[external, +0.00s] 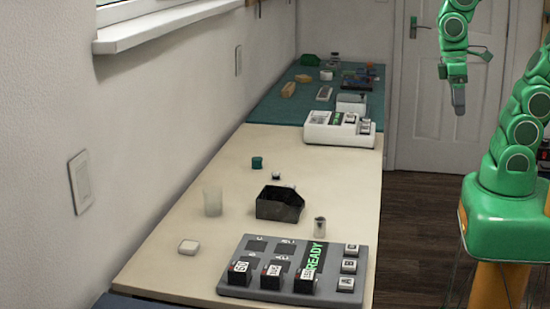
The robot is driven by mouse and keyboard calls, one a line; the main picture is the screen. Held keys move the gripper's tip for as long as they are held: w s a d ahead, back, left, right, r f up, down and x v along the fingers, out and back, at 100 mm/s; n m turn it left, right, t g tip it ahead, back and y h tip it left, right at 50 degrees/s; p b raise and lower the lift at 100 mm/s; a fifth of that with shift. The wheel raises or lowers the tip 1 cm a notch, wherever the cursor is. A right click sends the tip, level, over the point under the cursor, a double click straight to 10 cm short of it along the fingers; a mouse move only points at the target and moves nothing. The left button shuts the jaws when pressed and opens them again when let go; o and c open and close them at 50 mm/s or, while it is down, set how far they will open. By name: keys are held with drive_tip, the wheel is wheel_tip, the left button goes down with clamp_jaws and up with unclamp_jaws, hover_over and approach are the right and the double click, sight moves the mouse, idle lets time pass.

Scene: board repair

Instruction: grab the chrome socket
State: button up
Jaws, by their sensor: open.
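A small silvery cylinder, which looks like the chrome socket (319,229), stands upright on the cream table (215,170). It is just behind the grey READY board (255,243) and to the right of a black open bin (280,204). My gripper (459,100) is high in the air at the upper right, beyond the table's right edge and well away from the socket. Its jaws are open and nothing shows between them, though its fingers overlap from this angle.
A frosted cup (212,201), a white block (188,247) and a teal cylinder (257,162) stand on the table. A white device (338,128) sits at its far end, before a teal mat with several small items. The table's right side is mostly clear.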

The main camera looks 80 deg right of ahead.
drive_tip(key=shift+c, duration=0.3)
drive_tip(key=w+a+f+m+g+y, duration=0.25)
drive_tip(key=w+a+f+y, duration=0.25)
drive_tip(key=w+a, duration=0.35)
drive_tip(key=m+t+y, duration=0.3)
drive_tip(key=m+y, duration=0.4)
drive_tip(key=m, duration=0.4)
approach(320, 219)
drive_tip(key=s+a+r, duration=0.6)
drive_tip(key=s+r, duration=0.1)
drive_tip(key=s, duration=0.1)
drive_tip(key=w+d+f+m+t, duration=0.1)
drive_tip(key=f+m, duration=0.1)
drive_tip(key=f, duration=0.1)
drive_tip(key=w+d+f+m+t+y, duration=0.1)
drive_tip(key=w+d+f+m, duration=0.1)
drive_tip(key=f, duration=0.1)
drive_tip(key=w+d+f+m+t, duration=0.1)
drive_tip(key=w+f+m, duration=0.1)
drive_tip(key=f, duration=0.2)
drive_tip(key=shift+w+d+t, duration=0.2)
drive_tip(key=shift+w+t, duration=0.05)
drive_tip(key=shift+r+x, duration=0.15)
drive_tip(key=shift+x, duration=1.8)
drive_tip(key=shift+r+x, duration=0.1)
drive_tip(key=shift+x, duration=1.85)
drive_tip(key=shift+w, duration=0.15)
drive_tip(key=c, duration=1.1)
drive_tip(key=shift+r, duration=0.1)
